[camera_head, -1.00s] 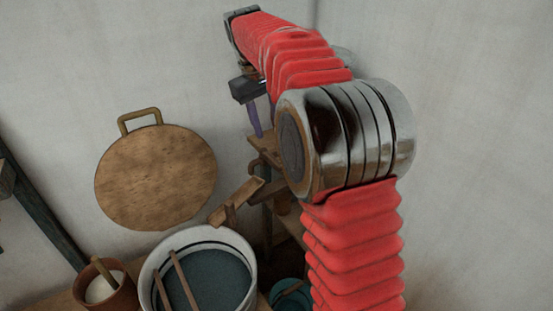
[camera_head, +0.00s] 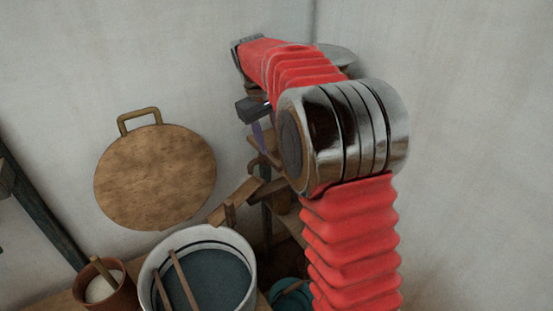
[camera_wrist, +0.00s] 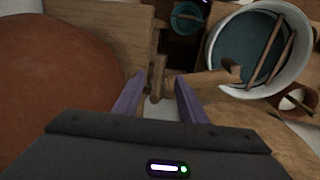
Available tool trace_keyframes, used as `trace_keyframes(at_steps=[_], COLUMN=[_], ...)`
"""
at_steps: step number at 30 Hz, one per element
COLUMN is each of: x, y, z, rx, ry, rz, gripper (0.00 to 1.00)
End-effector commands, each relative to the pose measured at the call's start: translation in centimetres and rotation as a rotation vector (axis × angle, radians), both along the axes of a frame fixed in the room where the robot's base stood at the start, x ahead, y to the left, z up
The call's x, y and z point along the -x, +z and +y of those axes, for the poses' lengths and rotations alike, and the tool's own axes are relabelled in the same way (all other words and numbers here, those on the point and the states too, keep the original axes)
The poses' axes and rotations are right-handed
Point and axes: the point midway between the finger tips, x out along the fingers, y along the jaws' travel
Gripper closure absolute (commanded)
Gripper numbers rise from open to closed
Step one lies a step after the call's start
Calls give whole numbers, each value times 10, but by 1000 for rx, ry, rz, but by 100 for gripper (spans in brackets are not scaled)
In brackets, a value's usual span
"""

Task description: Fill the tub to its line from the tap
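The white tub (camera_head: 248,240) stands at the lower middle of the head view. It holds dark blue water (camera_head: 215,278), with a dark line showing on the inner wall above it; two sticks lie across. The tub (camera_wrist: 303,58) also shows at upper right in the wrist view. A small brown wooden piece (camera_wrist: 157,86), apparently the tap's handle, shows between my purple fingers in the wrist view. My gripper (camera_wrist: 160,88) is open around or just above it; contact cannot be told. A wooden spout (camera_head: 237,201) slopes towards the tub. No flow is visible.
A large terracotta vessel (camera_wrist: 55,90) fills the wrist view's left, beside a wooden board (camera_wrist: 103,38). A teal bucket (camera_head: 291,292) stands low right of the tub. A small brown pot (camera_head: 120,292) stands left. A round wooden lid (camera_head: 155,180) hangs on the wall.

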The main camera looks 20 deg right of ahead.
Motion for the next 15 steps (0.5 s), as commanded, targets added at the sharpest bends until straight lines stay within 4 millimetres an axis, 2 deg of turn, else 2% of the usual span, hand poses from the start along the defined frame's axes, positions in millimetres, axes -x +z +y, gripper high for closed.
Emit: trace_keyframes(at_steps=[9,15], x=[-1,-2], y=[-49,-70], z=[-9,-14], rx=[0,-1], ry=[0,1], rz=[4,1], gripper=[62,62])
